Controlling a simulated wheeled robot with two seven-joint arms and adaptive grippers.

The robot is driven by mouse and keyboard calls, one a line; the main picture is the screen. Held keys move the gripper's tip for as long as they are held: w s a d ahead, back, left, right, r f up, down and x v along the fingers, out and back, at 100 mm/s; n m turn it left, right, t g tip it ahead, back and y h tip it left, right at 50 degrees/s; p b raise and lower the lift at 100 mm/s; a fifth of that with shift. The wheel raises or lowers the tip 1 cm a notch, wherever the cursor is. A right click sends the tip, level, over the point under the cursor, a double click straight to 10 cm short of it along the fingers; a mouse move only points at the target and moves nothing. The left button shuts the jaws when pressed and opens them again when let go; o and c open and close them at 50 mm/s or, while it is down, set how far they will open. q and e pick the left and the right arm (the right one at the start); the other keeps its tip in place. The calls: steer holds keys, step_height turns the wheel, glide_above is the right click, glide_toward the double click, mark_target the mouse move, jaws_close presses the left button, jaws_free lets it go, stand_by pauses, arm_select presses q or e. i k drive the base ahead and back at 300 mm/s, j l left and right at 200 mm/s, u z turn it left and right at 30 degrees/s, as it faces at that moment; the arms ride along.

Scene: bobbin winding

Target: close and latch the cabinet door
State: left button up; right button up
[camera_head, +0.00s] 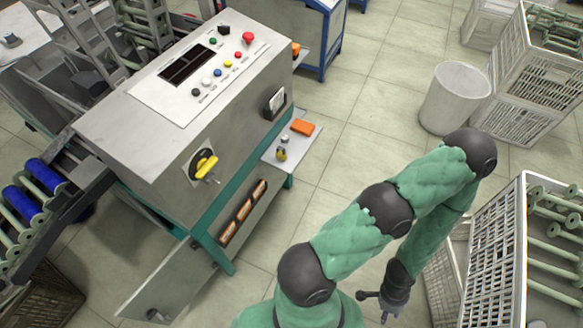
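The grey machine cabinet (160,135) stands at left on a teal frame. Its grey door (172,284) hangs open at the lower left, angled out from the base over the floor. A small dark latch or knob (156,315) shows near the door's lower edge. A yellow rotary handle (206,166) is on the cabinet's front, above the door. My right gripper is out of view.
A shelf with an orange block (302,128) juts from the cabinet's right side. A white bin (455,97) and crates of bobbins (497,260) stand at right. A roller conveyor (60,205) is at left. The tiled floor between is clear.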

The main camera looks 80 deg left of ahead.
mark_target(170, 288)
steer(key=i+u, duration=0.1)
steer(key=u, duration=0.8)
steer(key=i+l+u, duration=0.1)
steer(key=u, duration=0.3)
steer(key=l+u, duration=0.1)
steer(key=u, duration=3.45)
steer(key=l+u, duration=0.35)
steer(key=l, duration=0.3)
steer(key=k+l+u, duration=0.1)
steer(key=l+u, duration=0.25)
steer(key=l, duration=0.3)
